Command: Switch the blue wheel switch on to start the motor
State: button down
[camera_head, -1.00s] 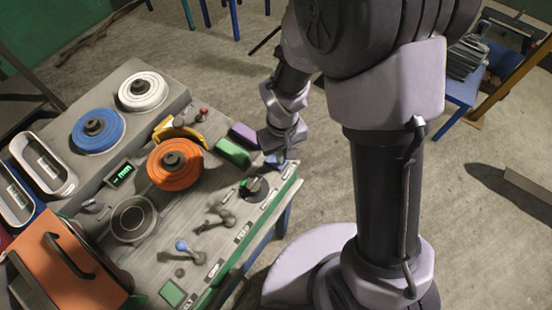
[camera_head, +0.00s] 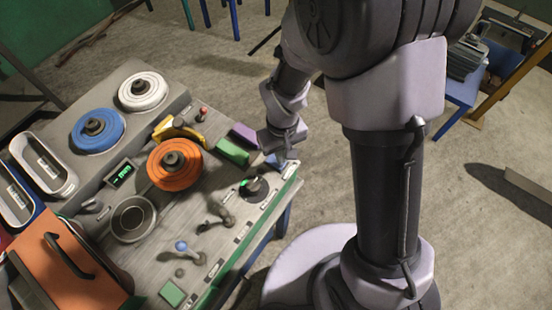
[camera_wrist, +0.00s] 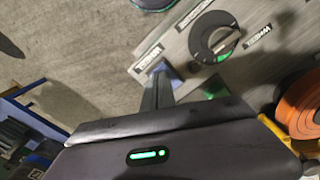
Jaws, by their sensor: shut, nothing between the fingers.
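A small blue part (camera_head: 272,162) sits at the panel's right corner, partly hidden by my gripper; I cannot tell its full shape. It also shows beside my fingers in the wrist view (camera_wrist: 171,72). My gripper (camera_head: 282,160) is shut and empty, its tip right at this blue part; I cannot tell whether they touch. In the wrist view the dark fingers (camera_wrist: 158,84) point up at the panel edge, next to a white label. A larger blue wheel (camera_head: 97,130) with a dark hub lies on the raised back ledge, far left of my gripper.
A black dial (camera_head: 254,187) with a green pointer is close by, also in the wrist view (camera_wrist: 214,38). A green block (camera_head: 233,152) and a purple block (camera_head: 243,135) stand left of my gripper. An orange wheel (camera_head: 174,164) is further left. Open floor lies right of the panel.

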jog(key=shift+f+b, duration=0.85)
jog(key=shift+f, duration=0.05)
dwell(0.7)
jog(key=shift+r, duration=0.15)
notch_tip(320, 180, up, 7)
jog(key=p, duration=0.5)
jog(key=s+d+r+m+t+y+b, duration=0.1)
jog(key=s+d+r+m+t+b, duration=0.1)
jog(key=b, duration=0.7)
jog(key=s+d+r+m+t+y+b, duration=0.1)
jog(key=s+d+r+m+t+b, duration=0.2)
jog(key=s+m+b, duration=0.3)
jog(key=s+d+b, duration=0.1)
jog(key=s+b, duration=0.2)
jog(key=shift+s+d+r+m+t, duration=0.15)
jog(key=shift+d+r+m+t, duration=0.2)
jog(key=shift+m+t, duration=0.05)
